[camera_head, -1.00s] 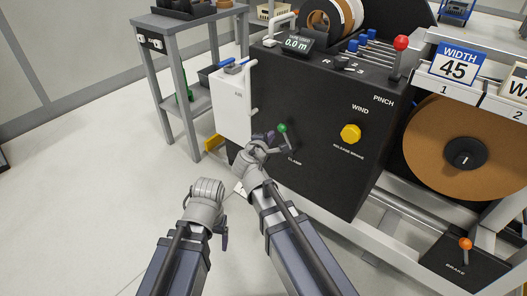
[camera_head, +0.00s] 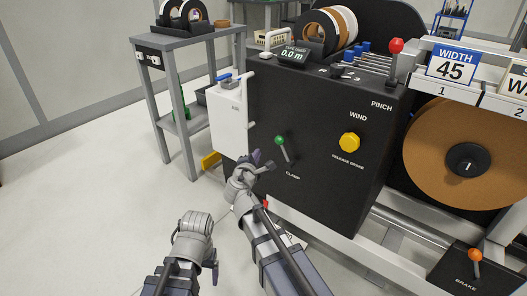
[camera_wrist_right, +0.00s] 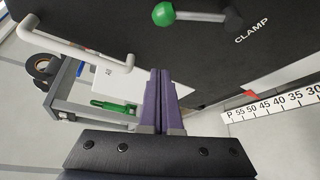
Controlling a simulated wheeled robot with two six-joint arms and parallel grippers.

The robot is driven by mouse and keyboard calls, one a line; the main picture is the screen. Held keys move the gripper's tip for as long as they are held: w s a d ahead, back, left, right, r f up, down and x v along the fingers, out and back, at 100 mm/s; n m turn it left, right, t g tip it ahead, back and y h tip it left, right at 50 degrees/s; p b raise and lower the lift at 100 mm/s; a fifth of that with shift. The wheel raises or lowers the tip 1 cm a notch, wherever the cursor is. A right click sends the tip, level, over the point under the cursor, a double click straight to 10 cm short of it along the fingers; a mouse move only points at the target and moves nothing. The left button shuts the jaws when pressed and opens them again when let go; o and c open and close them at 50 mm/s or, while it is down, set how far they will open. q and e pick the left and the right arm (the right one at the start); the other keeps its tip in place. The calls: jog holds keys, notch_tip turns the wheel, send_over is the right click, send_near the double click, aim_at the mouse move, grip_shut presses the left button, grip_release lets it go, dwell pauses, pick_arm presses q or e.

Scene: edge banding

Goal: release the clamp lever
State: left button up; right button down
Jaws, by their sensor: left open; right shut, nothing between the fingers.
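The clamp lever (camera_head: 285,152) is on the black machine front, above the CLAMP label. Its green knob is at the upper left end and its rod slopes down to the right. In the right wrist view the green knob (camera_wrist_right: 163,14) is at the top, with the rod running right to its pivot. My right gripper (camera_head: 262,163) is just below and left of the lever, apart from it. Its fingers are together and empty in the right wrist view (camera_wrist_right: 162,78), below the knob. My left gripper (camera_head: 214,268) is open and empty, low and left, away from the machine.
A yellow release brake knob (camera_head: 349,142) is right of the lever. A white box (camera_head: 229,125) with a white handle is on the left side of the machine. A grey side table (camera_head: 190,42) stands further left. The floor at left is clear.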

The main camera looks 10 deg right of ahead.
aim_at(285, 152)
jog(key=b+x, duration=0.2)
jog(key=x, duration=0.7)
pick_arm(q)
jog(key=shift+f+p, duration=0.1)
jog(key=shift+p, duration=0.95)
pick_arm(e)
jog(key=shift+s+d+r, duration=0.4)
jog(key=shift+s+d, duration=0.25)
jog(key=shift+d, duration=0.05)
jog(key=shift+s+d+r, duration=0.45)
jog(key=shift+s+d, duration=0.15)
jog(key=shift+d, duration=0.1)
